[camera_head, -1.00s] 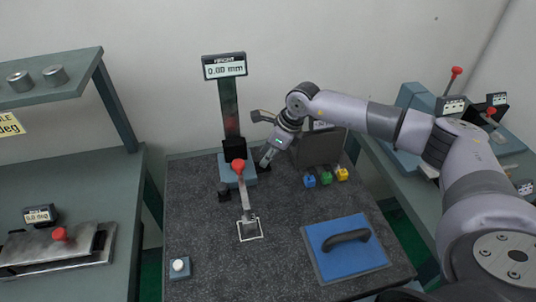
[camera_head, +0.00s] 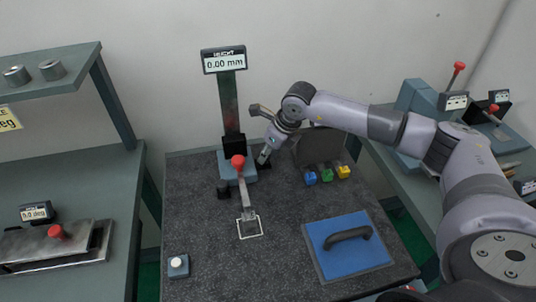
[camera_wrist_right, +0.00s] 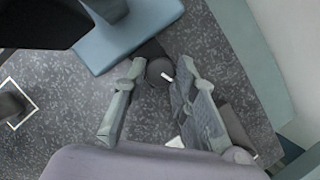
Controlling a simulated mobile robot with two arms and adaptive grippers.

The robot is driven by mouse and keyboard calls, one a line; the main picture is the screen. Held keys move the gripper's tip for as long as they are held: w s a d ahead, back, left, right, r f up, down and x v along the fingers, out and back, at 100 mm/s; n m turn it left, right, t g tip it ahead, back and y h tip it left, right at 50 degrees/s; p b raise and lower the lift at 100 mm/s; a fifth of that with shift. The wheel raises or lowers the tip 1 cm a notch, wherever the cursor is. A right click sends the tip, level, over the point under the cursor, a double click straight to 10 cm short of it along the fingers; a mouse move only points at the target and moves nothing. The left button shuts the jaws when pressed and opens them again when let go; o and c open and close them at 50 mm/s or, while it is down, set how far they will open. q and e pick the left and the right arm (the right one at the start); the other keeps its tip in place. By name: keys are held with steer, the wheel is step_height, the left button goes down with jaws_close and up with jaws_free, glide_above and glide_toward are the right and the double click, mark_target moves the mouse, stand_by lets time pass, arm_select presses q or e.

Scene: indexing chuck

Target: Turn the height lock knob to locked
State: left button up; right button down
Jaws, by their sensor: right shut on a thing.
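The height gauge has a display (camera_head: 224,60) reading 0.00 mm, a dark column (camera_head: 229,105) and a blue-grey base (camera_head: 226,166) at the back of the dark speckled table. The height lock knob (camera_wrist_right: 160,68) is a small dark round knob with a white mark, beside the base in the right wrist view. My right gripper (camera_wrist_right: 159,70) is shut on it, with one finger on each side. In the head view the right gripper (camera_head: 263,158) is low at the base's right side and hides the knob. My left gripper is not in view.
Blue (camera_head: 310,178), green (camera_head: 327,175) and yellow (camera_head: 344,171) blocks sit right of the gripper. A blue plate with a black handle (camera_head: 347,234) and a white button box (camera_head: 178,266) lie nearer. The table's front middle is clear.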

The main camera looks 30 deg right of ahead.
steer(key=m+h+b, duration=0.1)
steer(key=m+b, duration=0.1)
steer(key=shift+a+m, duration=0.1)
steer(key=shift+m, duration=0.2)
steer(key=shift+r+m+t+b, duration=0.1)
steer(key=shift+m+t+b, duration=0.25)
steer(key=shift+m, duration=0.25)
steer(key=c, duration=1.7)
jaws_free()
steer(key=o, duration=0.4)
steer(key=v, duration=0.8)
